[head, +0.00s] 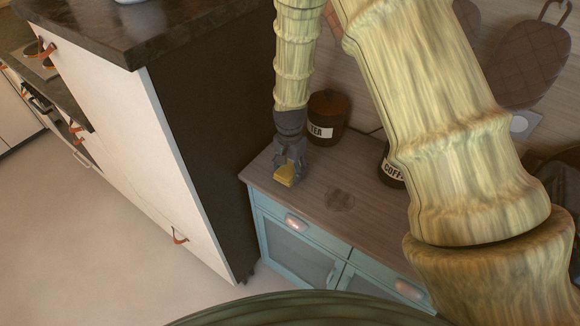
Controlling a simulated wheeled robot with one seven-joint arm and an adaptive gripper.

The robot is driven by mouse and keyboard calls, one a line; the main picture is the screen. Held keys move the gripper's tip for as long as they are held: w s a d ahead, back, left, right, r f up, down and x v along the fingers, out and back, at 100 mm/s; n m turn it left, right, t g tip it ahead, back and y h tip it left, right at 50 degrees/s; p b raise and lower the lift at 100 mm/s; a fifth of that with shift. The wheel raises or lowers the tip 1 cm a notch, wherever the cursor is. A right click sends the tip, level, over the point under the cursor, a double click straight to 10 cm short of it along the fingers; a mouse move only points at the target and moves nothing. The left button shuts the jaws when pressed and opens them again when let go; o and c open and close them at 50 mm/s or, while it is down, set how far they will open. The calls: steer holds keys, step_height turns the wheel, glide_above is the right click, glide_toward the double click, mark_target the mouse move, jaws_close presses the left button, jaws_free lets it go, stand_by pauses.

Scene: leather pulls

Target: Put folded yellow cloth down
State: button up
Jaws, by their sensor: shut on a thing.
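The folded yellow cloth (285,176) is a small yellow block shape at the left end of the wooden top of a blue cabinet. My gripper (289,168) points down and is shut on the cloth from above. The fingers hide the cloth's upper and back parts. The cloth is at or just above the wooden top (308,204); I cannot tell whether it touches.
A dark TEA canister (326,117) stands behind my gripper. A COFFEE canister (392,170) is to the right, partly hidden by my arm. A dark patch (339,199) marks the top. A tall white-and-dark unit (215,130) rises at left. The top's front middle is clear.

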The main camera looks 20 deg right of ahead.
mark_target(290, 167)
steer(key=shift+f, duration=0.1)
steer(key=shift+s+f, duration=0.15)
steer(key=shift+f, duration=0.15)
steer(key=o, duration=1.1)
steer(key=shift+f, duration=0.1)
steer(key=shift+o, duration=0.3)
step_height(290, 167, up, 13)
steer(key=b, duration=0.4)
